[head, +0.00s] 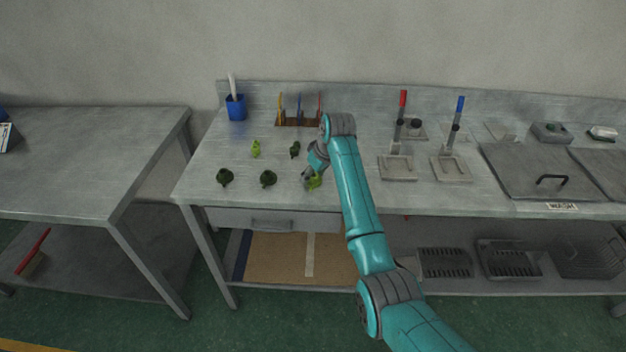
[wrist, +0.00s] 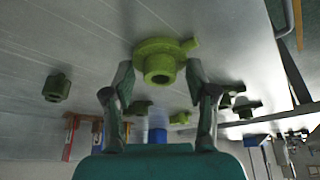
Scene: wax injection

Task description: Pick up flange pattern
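The flange pattern appears to be the light green piece (head: 314,183) near the front edge of the metal bench. In the wrist view it is a round disc with a hub and a side tab (wrist: 160,62). My gripper (head: 309,172) is low over the bench right at this piece and partly hides it in the head view. In the wrist view the fingers of my gripper (wrist: 158,74) are spread, one on each side of the piece. I cannot tell whether either finger touches it.
Dark green patterns (head: 268,179), (head: 225,177), (head: 295,150) and another light green piece (head: 256,149) stand nearby. A blue cup (head: 236,108) and a tool rack (head: 298,122) are at the back. Fixtures with red (head: 403,99) and blue (head: 460,104) handles stand to the right.

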